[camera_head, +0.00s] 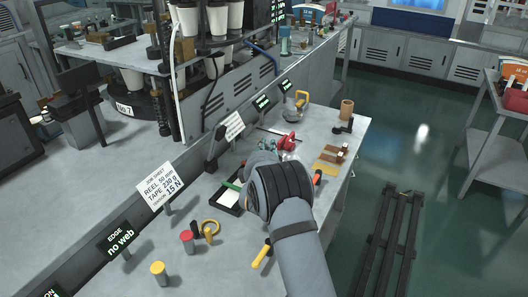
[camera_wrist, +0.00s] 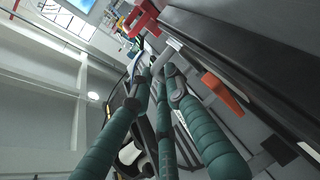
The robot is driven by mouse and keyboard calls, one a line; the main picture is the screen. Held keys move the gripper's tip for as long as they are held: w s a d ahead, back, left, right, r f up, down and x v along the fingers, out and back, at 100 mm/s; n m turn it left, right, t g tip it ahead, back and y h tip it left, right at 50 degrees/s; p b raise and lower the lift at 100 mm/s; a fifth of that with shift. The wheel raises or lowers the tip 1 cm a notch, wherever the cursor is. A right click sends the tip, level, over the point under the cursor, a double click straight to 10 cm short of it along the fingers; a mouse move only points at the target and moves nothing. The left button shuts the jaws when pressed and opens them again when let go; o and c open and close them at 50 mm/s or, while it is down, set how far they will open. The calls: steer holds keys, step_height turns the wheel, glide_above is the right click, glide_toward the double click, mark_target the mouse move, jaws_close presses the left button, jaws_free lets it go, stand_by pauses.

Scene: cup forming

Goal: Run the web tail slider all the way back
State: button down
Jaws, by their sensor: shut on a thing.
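My gripper (camera_wrist: 160,76) has green ribbed fingers that come together in the wrist view. It is shut on a small pale grey bar (camera_wrist: 168,53) between the fingertips, apparently the grip of the web tail slider; the rest of the slider is hard to make out. In the head view my gripper (camera_head: 267,146) is low over the bench, just left of a red part (camera_head: 287,142), and my wrist covers much of the area around it. The red part also shows in the wrist view (camera_wrist: 143,18), beyond the fingertips.
An orange lever (camera_head: 318,177) is just right of my wrist; it also shows in the wrist view (camera_wrist: 222,93). A dark tray (camera_head: 223,204) with a white sheet lies to the left. Red-topped (camera_head: 187,239) and yellow-topped (camera_head: 158,270) posts stand nearer. A brown roll (camera_head: 346,109) stands at the far right.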

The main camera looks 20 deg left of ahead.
steer(key=shift+w+d+r, duration=0.1)
steer(key=shift+r, duration=0.05)
steer(key=c, duration=1.9)
jaws_free()
steer(key=shift+w, duration=0.1)
steer(key=shift+c, duration=0.2)
steer(key=shift+s, duration=0.2)
steer(key=shift+s, duration=0.3)
steer(key=v, duration=1.1)
steer(key=shift+d, duration=0.15)
